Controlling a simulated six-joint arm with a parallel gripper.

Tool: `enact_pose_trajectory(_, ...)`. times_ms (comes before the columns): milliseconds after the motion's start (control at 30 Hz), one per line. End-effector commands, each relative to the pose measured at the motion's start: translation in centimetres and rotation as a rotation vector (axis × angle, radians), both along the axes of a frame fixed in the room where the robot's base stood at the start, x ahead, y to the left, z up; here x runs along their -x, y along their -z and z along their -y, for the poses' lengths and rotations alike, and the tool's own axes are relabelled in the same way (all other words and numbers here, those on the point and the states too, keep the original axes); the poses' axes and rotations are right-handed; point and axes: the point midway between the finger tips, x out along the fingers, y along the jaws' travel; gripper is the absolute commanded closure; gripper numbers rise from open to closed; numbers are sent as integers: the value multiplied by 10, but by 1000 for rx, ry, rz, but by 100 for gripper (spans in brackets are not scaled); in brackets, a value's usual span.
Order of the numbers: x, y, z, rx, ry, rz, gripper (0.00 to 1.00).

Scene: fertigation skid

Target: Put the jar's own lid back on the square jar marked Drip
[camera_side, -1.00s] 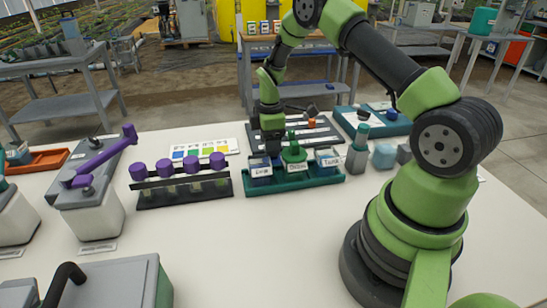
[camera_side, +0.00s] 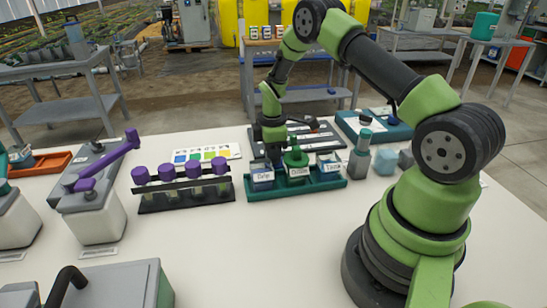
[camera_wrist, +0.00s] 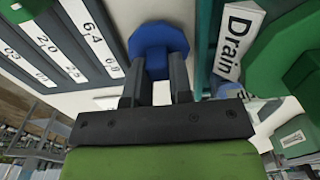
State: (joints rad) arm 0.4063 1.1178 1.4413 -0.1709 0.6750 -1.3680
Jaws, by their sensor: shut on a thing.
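The square jar marked Drip (camera_side: 262,180) stands upright at the left end of a green tray (camera_side: 318,187). My gripper (camera_side: 273,156) is just behind and above this jar in the side view. In the wrist view my gripper (camera_wrist: 157,85) is shut on a blue, many-sided lid (camera_wrist: 158,40), held between the fingertips. The lid is not clear in the side view. The jar marked Drain (camera_side: 297,172), with a green top, stands in the middle of the tray, and its label (camera_wrist: 238,40) shows in the wrist view. The Drip jar's mouth is not clearly visible.
A jar marked Tank (camera_side: 330,167) stands at the tray's right end. A dark board (camera_wrist: 72,35) with numbered white strips lies behind the tray. A rack of purple-capped vials (camera_side: 182,183) stands to the left. A grey bottle (camera_side: 360,155) stands to the right. The front table is clear.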

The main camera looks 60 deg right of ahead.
Motion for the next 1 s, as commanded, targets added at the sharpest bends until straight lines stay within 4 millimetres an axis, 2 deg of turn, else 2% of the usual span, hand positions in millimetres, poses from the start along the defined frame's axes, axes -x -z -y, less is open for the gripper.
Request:
enact_pose_trajectory(300, -1, -61, 1, 4, 0, 6, 100)
enact_pose_trajectory(600, 0, -108, 0, 2, 0, 2, 100)
enact_pose_trajectory(833, 0, -133, 0, 2, -1, 1, 100)
enact_pose_trajectory(1000, 0, -141, 0, 2, 0, -1, 100)
